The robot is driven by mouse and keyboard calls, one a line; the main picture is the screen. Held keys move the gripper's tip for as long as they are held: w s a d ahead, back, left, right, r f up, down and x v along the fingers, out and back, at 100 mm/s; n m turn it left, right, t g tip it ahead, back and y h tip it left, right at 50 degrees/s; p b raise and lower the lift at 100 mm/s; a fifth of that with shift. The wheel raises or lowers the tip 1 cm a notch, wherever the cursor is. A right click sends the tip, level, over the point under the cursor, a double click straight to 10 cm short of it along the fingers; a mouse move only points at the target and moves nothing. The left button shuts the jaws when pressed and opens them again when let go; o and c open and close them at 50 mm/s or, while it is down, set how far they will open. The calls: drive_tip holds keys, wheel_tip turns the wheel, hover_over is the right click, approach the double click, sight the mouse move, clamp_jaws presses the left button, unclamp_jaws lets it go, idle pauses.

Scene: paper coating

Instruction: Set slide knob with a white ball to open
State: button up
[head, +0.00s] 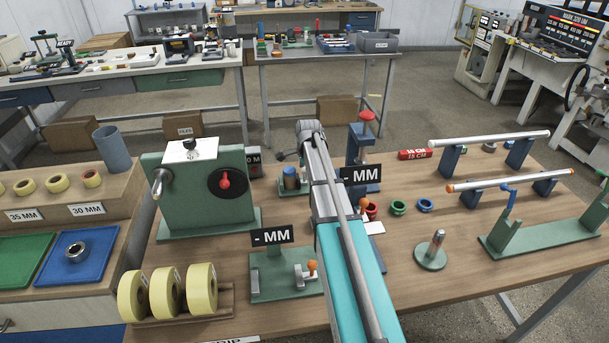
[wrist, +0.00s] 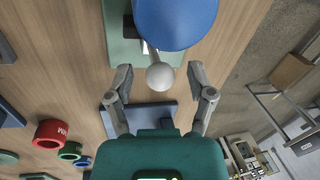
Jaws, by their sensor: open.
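The white ball (wrist: 160,76) of the slide knob shows in the wrist view at the end of a short pale rod, just below a large blue cylinder (wrist: 176,20). The cylinder stands over a green base (wrist: 121,35). My gripper (wrist: 160,79) is open, with one fingertip to the left of the ball and one to the right, a gap on each side. In the head view the blue cylinder (head: 290,177) shows left of my arm; the white ball is hidden there.
A blue stand with a red knob (head: 367,116) is close to the right of my arm. Red, green and blue rings (head: 398,206) lie to the right.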

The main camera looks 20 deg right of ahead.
drive_tip(key=shift+f, duration=0.2)
clamp_jaws()
idle(0.4)
